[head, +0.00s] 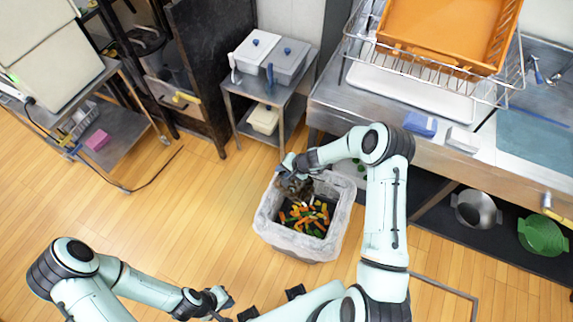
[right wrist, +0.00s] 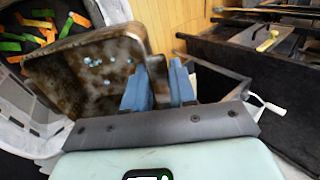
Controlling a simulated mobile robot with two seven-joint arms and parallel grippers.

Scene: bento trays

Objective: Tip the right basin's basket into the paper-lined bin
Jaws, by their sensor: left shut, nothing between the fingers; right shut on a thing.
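The paper-lined bin (head: 263,222) stands on the floor in the middle of the head view. Orange, green and yellow vegetable pieces (head: 310,222) lie in it; some also show in the right wrist view (right wrist: 62,28). My right gripper (head: 288,168) is at the bin's far rim, shut on the basket (head: 297,188). The basket is brown and tilted, over the bin's far part. In the right wrist view, its stained brown side (right wrist: 95,75) with pale blue specks is beside the fingers. Its inside is hidden. My left gripper (head: 222,299) is low in the head view, shut and empty.
A steel counter (head: 330,107) with a wire rack and orange tray (head: 450,30) runs along the right. A small side table (head: 283,100) with lidded containers stands behind the bin. A metal bowl (head: 475,210) and green colander (head: 543,235) sit under the counter. Floor left of the bin is clear.

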